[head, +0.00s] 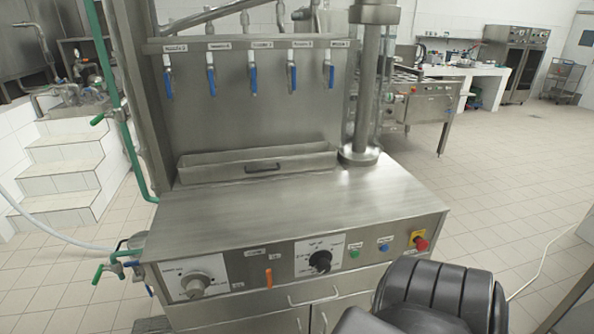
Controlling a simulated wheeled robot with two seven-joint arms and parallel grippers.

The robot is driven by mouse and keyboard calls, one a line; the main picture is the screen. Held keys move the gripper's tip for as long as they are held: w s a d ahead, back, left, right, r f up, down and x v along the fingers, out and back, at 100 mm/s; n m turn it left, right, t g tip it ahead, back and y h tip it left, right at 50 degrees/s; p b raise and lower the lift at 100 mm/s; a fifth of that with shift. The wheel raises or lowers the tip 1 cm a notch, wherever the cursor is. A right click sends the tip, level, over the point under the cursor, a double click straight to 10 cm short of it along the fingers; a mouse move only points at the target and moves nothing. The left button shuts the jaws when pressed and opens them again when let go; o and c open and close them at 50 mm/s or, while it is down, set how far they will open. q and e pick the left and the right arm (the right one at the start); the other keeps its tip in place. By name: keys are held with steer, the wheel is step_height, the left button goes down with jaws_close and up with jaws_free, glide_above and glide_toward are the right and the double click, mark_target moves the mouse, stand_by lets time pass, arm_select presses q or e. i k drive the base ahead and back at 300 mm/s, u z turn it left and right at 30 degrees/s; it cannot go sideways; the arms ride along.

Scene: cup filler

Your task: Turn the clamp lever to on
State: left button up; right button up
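A small orange lever (268,278) sits on the front panel of the steel cup filler (290,205) and points roughly straight up and down. It looks like the clamp lever, but the small label (255,252) above it is too blurred to read. I cannot tell which setting it is at. Neither of my grippers is in view. A black rounded part of my own arm shows at the bottom right, in front of the machine's right corner.
The panel also has a grey knob (195,285), a black knob (320,261), a green button (354,254), a blue button (384,247) and a red emergency stop (421,243). Several blue-handled valves hang above the bare steel top. Tiled floor (490,200) is open at right.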

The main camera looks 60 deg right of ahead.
mark_target(269, 273)
steer(key=z, duration=0.05)
steer(key=k, duration=1.1)
steer(key=z, duration=1.9)
steer(key=i, duration=0.5)
steer(key=z, duration=0.05)
